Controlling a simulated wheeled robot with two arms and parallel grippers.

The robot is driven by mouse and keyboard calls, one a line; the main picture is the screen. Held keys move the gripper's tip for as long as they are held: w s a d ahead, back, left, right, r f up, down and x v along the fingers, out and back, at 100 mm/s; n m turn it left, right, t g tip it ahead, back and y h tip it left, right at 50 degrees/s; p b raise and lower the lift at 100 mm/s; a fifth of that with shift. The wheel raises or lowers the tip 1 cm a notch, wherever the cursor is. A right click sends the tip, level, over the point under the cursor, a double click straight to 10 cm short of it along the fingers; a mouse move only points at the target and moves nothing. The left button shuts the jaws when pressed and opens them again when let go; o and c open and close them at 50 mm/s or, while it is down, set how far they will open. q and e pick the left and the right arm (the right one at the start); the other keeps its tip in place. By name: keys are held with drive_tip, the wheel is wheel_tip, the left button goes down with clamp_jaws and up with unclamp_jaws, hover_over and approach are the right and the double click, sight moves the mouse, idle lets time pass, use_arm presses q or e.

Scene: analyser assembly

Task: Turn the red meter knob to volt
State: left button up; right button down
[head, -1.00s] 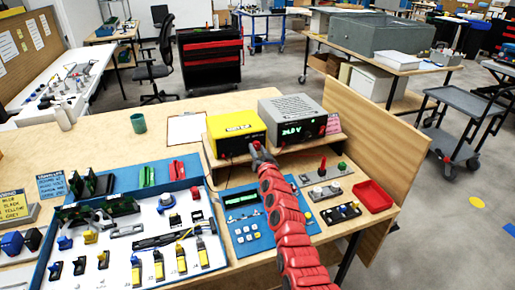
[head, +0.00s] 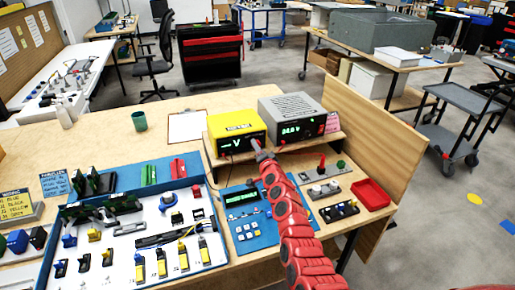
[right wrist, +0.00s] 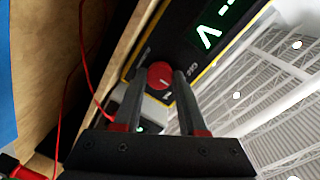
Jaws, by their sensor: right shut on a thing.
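The yellow meter (head: 237,124) stands on the wooden shelf at the back right of the bench. The same display (right wrist: 210,36) glows green in the right wrist view. The red meter knob (right wrist: 160,75) is on the meter's front face, with a pale mark line on it; in the head view my gripper hides it. My right gripper (right wrist: 160,92) has its two fingers on either side of the knob and is shut on it. My left gripper is not in view.
A grey power supply (head: 290,118) with a green readout stands right of the meter on the same shelf (head: 305,142). A blue panel (head: 246,212), a red tray (head: 370,193) and a switch block (head: 339,212) lie in front. A red lead (right wrist: 84,60) hangs left of the fingers.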

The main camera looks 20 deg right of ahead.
idle(0.3)
drive_tip(key=shift+c, duration=2.3)
unclamp_jaws()
drive_tip(key=s+r, duration=0.1)
drive_tip(key=s, duration=1.6)
drive_tip(key=shift+s+r, duration=0.2)
drive_tip(key=shift+a, duration=0.1)
